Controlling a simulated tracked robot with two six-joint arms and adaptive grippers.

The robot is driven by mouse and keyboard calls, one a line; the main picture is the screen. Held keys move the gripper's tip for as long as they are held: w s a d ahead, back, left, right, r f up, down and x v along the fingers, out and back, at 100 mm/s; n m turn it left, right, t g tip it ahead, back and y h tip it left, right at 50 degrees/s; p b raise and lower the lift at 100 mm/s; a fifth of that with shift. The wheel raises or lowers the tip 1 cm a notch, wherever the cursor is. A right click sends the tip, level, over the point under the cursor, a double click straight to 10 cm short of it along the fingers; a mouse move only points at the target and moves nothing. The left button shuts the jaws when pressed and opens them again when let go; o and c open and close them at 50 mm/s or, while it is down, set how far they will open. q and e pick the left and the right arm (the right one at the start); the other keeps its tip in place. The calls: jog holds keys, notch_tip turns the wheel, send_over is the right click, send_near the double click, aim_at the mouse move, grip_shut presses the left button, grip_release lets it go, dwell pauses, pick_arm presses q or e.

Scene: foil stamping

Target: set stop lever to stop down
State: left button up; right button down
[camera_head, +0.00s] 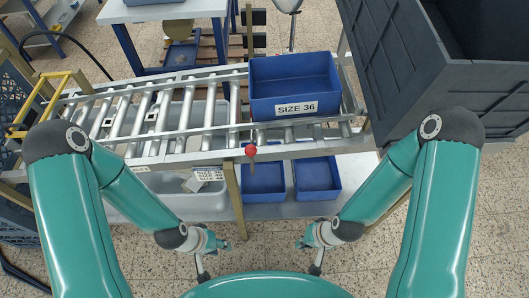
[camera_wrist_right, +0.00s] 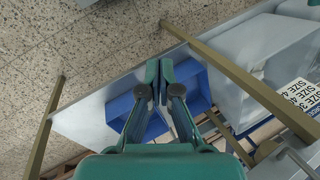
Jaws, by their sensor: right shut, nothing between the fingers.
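The stop lever shows a red ball knob (camera_head: 251,150) on the front rail of the roller conveyor (camera_head: 155,115), just below the blue SIZE 36 box (camera_head: 295,88). Which way its rod is set is too small to tell. My left gripper (camera_head: 220,243) is low in front of the conveyor, left of the knob and apart from it; its fingers are too small to read. My right gripper (camera_head: 300,243) is low in front, right of the knob and apart from it. In the right wrist view the right gripper (camera_wrist_right: 159,68) is shut and empty. The knob cannot be made out there.
Two blue bins (camera_head: 318,177) sit on the shelf below the conveyor, with a pale grey bin (camera_head: 180,203) to their left. A large dark grey crate (camera_head: 400,60) stands at the right. A tan post (camera_head: 235,200) stands below the knob. The floor in front is clear.

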jog(key=w+a+r+m+t+y+b, duration=0.4)
jog(key=w+r+m+t+y, duration=0.25)
jog(key=w+r, duration=0.75)
jog(key=d+r+n+t+y+b, duration=0.2)
jog(key=d+r+n+b, duration=0.2)
jog(key=d+r+b, duration=0.2)
notch_tip(320, 180, up, 4)
jog(key=shift+d+f+y+b, duration=0.1)
jog(key=shift+d+y+b, duration=0.25)
jog(key=shift+b, duration=0.8)
jog(key=shift+w+n, duration=0.1)
jog(key=shift+n, duration=0.15)
jog(key=shift+a, duration=0.15)
